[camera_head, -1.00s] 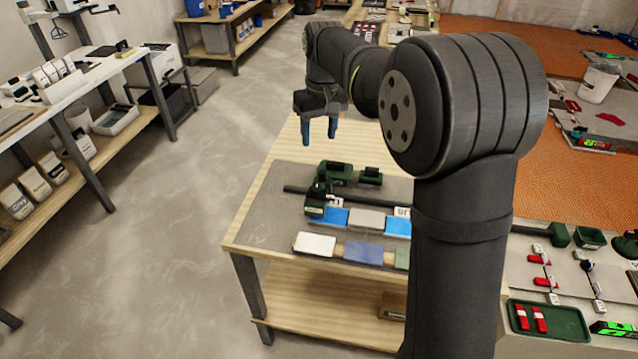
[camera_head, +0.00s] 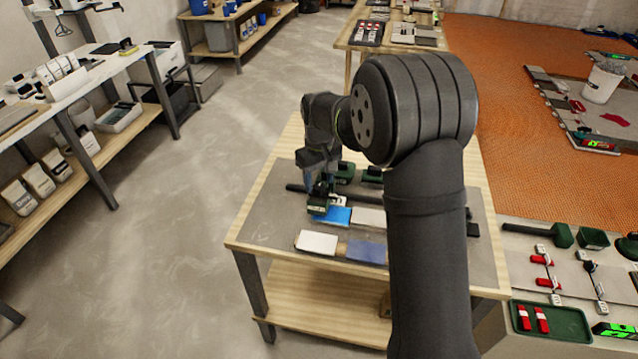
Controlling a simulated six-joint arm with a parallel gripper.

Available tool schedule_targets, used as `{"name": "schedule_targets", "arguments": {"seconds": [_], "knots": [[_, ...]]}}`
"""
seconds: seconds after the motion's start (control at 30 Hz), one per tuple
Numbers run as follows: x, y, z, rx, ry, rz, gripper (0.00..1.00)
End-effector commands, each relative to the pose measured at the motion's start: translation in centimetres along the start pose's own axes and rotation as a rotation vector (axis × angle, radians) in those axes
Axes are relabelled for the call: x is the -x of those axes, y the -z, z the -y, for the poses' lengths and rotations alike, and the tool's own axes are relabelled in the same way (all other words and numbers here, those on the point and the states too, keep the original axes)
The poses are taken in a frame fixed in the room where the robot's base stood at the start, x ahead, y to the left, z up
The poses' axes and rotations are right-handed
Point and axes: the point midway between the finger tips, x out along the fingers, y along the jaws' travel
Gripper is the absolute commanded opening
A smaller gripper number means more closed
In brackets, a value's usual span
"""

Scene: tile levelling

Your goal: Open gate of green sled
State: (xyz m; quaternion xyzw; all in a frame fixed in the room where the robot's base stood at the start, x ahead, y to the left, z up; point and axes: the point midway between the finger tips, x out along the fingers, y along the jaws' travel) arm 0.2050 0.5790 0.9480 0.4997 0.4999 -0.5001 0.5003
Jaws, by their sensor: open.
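The green sled (camera_head: 317,209) is a small dark green and black piece near the left end of a dark rail (camera_head: 297,188) on the wooden table. My gripper (camera_head: 321,183) is lowered over the sled, pointing down, with its fingers open. The fingers overlap the sled's dark upper part in this view, and I cannot tell whether they touch it. The gate itself is too small and too covered by the gripper to make out.
A blue tile (camera_head: 338,216) lies right beside the sled. A white tile (camera_head: 317,243) and a blue-grey tile (camera_head: 366,251) lie in front. Dark green blocks (camera_head: 344,172) stand behind the rail. My arm hides the table's right part. The table's left side is clear.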

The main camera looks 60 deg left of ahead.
Motion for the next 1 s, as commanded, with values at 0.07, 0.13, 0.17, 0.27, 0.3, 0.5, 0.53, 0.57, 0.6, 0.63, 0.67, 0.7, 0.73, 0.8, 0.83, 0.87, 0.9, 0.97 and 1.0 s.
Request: {"name": "schedule_targets", "arguments": {"seconds": [0.07,0.13,0.17,0.27,0.3,0.5,0.53,0.57,0.6,0.63,0.67,0.7,0.73,0.8,0.83,0.87,0.9,0.97,1.0], "knots": [[-0.9,0.0,0.0,0.0,0.001,0.001,0.5],[-1.5,0.0,0.0,0.0,0.0,0.001,0.5],[-1.6,0.0,0.0,0.0,0.0,0.0,0.5],[-1.9,0.0,0.0,0.0,0.0,-0.001,0.5],[-1.9,0.0,0.0,0.0,0.0,-0.001,0.5],[-1.9,0.0,0.0,0.0,0.0,-0.001,0.48],[-1.9,0.0,0.0,0.0,0.0,-0.001,0.42],[-1.9,0.0,0.0,0.0,0.0,-0.001,0.36],[-1.9,0.0,0.0,0.0,0.0,-0.001,0.28],[-1.9,0.0,0.0,0.0,0.0,-0.001,0.23],[-1.9,0.0,0.0,0.0,0.0,-0.001,0.17],[-1.9,0.0,0.0,0.0,0.0,-0.001,0.09],[-1.9,0.0,0.0,0.0,0.0,-0.001,0.05],[-1.9,0.0,0.0,-0.001,0.0,-0.001,0.05],[-1.9,0.0,0.0,-0.001,0.0,-0.001,0.05],[-1.9,0.0,0.0,-0.003,0.0,-0.001,0.05],[-1.9,0.0,0.0,-0.006,0.0,-0.001,0.05],[-1.9,0.0,0.0,-0.014,0.0,-0.001,0.05],[-1.9,0.0,0.0,-0.023,0.0,-0.001,0.05]]}}
